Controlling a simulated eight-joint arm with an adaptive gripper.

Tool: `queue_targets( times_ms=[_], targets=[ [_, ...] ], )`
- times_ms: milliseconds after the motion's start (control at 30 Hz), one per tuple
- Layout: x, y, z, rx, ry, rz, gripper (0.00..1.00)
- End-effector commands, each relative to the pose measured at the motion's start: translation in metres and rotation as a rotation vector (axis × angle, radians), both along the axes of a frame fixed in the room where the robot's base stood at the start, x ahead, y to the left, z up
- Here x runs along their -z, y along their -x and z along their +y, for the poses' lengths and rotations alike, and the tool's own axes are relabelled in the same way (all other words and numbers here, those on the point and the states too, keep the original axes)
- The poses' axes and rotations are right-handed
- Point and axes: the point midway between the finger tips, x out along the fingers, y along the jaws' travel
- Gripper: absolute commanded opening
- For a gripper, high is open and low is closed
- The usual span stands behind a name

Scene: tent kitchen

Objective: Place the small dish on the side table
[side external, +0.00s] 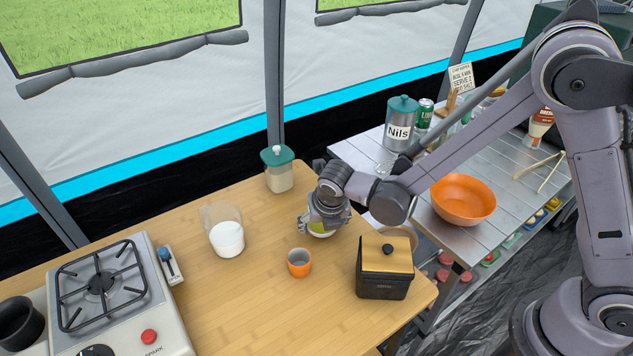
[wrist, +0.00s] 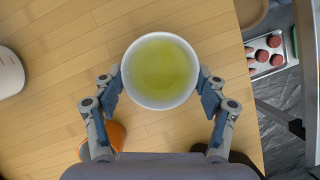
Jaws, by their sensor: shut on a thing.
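The small dish is a round white bowl (wrist: 160,70) with yellow-green contents, upright in the wrist view. My gripper (wrist: 160,82) is shut on it, one finger at each side of the rim. In the side external view the dish (side external: 321,230) shows only partly under my gripper (side external: 326,215), over the far right part of the wooden table. Whether its base touches the wood is hard to tell. The metal slatted side table (side external: 512,202) stands to the right, past the wooden table's edge.
On the wooden table (side external: 240,305) are an orange cup (side external: 299,263), a dark box with wooden lid (side external: 385,270), a glass of white stuff (side external: 226,235), a teal-lidded jar (side external: 278,172) and a stove (side external: 120,300). The side table holds an orange bowl (side external: 463,200) and the Nils canister (side external: 400,125).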

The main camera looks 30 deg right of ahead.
Motion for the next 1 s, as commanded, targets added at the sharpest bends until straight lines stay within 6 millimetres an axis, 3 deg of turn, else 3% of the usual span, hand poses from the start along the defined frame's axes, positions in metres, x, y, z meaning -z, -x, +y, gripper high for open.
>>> queue_targets(
  times_ms=[400,433,500,1000],
  targets=[
    [0.004,-0.0002,-0.0002,0.0,0.0,0.0,0.38],
    [0.0037,-0.0001,-0.0001,0.0,0.0,0.0,0.81],
    [0.0035,-0.0001,-0.0002,0.0,0.0,0.0,0.95],
    [-0.0043,0.0017,0.0006,-0.001,0.0,0.0,0.95]
  ],
)
